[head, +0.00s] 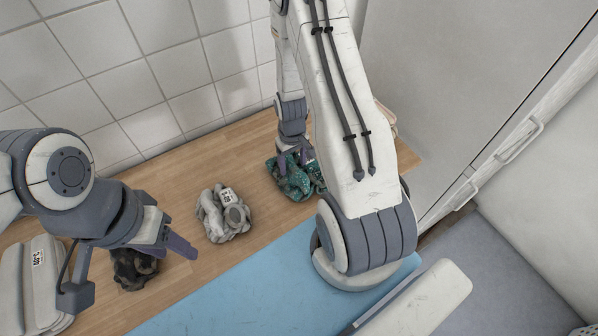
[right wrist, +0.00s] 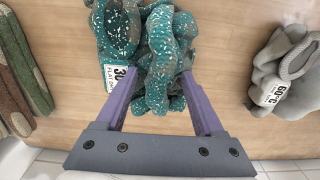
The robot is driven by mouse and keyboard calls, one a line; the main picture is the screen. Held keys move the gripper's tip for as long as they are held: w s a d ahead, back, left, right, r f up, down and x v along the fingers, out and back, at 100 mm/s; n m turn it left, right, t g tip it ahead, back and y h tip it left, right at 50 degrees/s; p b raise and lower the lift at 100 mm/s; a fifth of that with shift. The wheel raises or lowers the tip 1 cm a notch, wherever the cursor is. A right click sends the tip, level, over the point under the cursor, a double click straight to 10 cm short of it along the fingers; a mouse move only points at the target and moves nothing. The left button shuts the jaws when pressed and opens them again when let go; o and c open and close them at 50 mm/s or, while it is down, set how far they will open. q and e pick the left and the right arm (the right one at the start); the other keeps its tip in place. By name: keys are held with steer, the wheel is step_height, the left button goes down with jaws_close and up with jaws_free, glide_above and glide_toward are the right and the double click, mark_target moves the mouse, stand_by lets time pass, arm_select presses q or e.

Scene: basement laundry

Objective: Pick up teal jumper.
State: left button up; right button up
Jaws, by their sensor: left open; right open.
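The teal jumper (head: 292,184) is a crumpled, white-speckled bundle on the wooden counter, partly hidden by my right arm in the head view. In the right wrist view the jumper (right wrist: 165,50) shows a white label reading about 30. My right gripper (head: 294,158) points down at it. In the right wrist view the open jaws (right wrist: 155,82) have part of the jumper between them; I cannot tell whether they touch it. My left gripper (head: 180,243) is open and empty, over the counter near a dark bundle, well left of the jumper.
A grey bundle (head: 224,213) with a label lies left of the jumper. A dark bundle (head: 135,270) and folded grey cloth (head: 38,285) lie further left. A brown and green folded item (right wrist: 22,75) lies on the jumper's other side. A blue surface (head: 240,285) lies in front.

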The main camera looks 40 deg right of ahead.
steer(key=shift+f, duration=0.15)
jaws_close()
stand_by(1.5)
